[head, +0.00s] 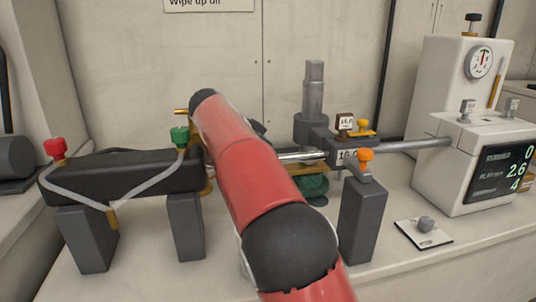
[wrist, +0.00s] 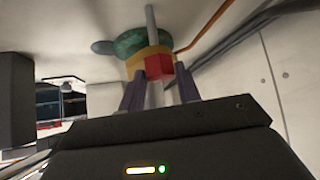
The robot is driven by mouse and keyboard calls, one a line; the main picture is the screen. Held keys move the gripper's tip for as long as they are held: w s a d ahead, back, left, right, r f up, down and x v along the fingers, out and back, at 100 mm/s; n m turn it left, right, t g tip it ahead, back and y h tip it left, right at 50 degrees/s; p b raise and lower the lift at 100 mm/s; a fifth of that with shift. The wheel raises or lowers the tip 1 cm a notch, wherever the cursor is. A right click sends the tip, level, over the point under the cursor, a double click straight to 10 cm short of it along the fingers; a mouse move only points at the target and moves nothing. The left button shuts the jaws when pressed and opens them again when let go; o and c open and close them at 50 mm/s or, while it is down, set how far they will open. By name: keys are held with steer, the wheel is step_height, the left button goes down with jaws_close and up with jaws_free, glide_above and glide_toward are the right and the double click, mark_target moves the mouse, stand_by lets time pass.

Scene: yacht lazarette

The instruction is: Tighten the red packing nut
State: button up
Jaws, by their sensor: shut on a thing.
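The red packing nut (wrist: 159,67) shows in the wrist view, below a brass ring (wrist: 136,64) and a mottled green round body (wrist: 143,43). A grey shaft (wrist: 151,18) runs through the assembly. My gripper (wrist: 159,80) has one dark finger on each side of the red nut and is shut on it. In the head view my red and black arm hides the nut and the gripper. A green rounded part (head: 313,188) shows below the shiny shaft (head: 300,156), right of my arm.
A black cylinder body (head: 125,172) with red (head: 55,147) and green (head: 180,136) caps stands left on grey blocks. A grey post with an orange knob (head: 365,155) stands right of my arm. A white machine with a display (head: 502,173) and a small plate (head: 424,234) are farther right.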

steer(key=o, duration=1)
